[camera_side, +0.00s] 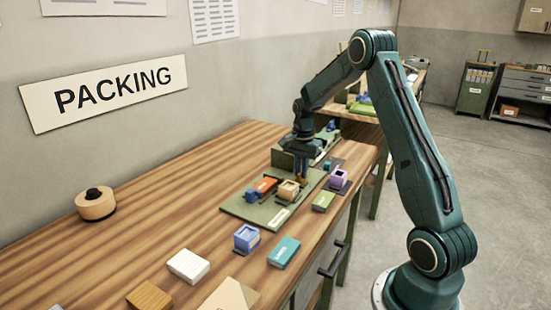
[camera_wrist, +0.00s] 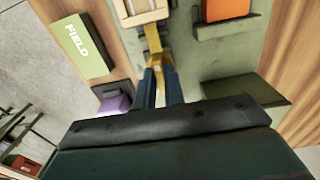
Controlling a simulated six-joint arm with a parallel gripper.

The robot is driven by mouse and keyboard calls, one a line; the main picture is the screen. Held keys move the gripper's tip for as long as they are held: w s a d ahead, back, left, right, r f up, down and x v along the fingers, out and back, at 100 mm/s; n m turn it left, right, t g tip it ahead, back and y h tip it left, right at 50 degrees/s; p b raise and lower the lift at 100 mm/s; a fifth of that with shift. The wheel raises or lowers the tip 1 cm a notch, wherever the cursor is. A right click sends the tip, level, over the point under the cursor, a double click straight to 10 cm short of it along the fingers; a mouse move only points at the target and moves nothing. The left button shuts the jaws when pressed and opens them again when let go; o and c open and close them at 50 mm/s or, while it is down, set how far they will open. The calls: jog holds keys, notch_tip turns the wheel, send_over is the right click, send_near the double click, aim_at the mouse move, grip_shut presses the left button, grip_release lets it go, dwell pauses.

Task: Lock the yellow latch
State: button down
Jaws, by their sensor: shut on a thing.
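The yellow latch (camera_wrist: 156,48) is a bent yellow strip in the wrist view, running from a beige block (camera_wrist: 142,17) down between my fingers. My gripper (camera_wrist: 161,80) has its two blue fingers shut on the latch's near end. In the side view my gripper (camera_side: 302,174) points down at the far part of a green board (camera_side: 246,209), just behind the beige block (camera_side: 289,189). The latch is small there and mostly hidden by my gripper. I cannot tell whether it is locked.
An orange block (camera_side: 263,186) sits left of the beige one. A purple block (camera_side: 338,179) and a green FIELD box (camera_wrist: 81,46) stand on the other side. Blue (camera_side: 246,237), teal (camera_side: 284,251) and white (camera_side: 188,265) items lie nearer. The left tabletop is mostly clear.

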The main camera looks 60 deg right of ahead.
jog(key=shift+r, duration=0.1)
dwell(0.3)
jog(key=c, duration=1.5)
grip_release()
notch_tip(320, 180, up, 14)
jog(key=shift+f, duration=0.1)
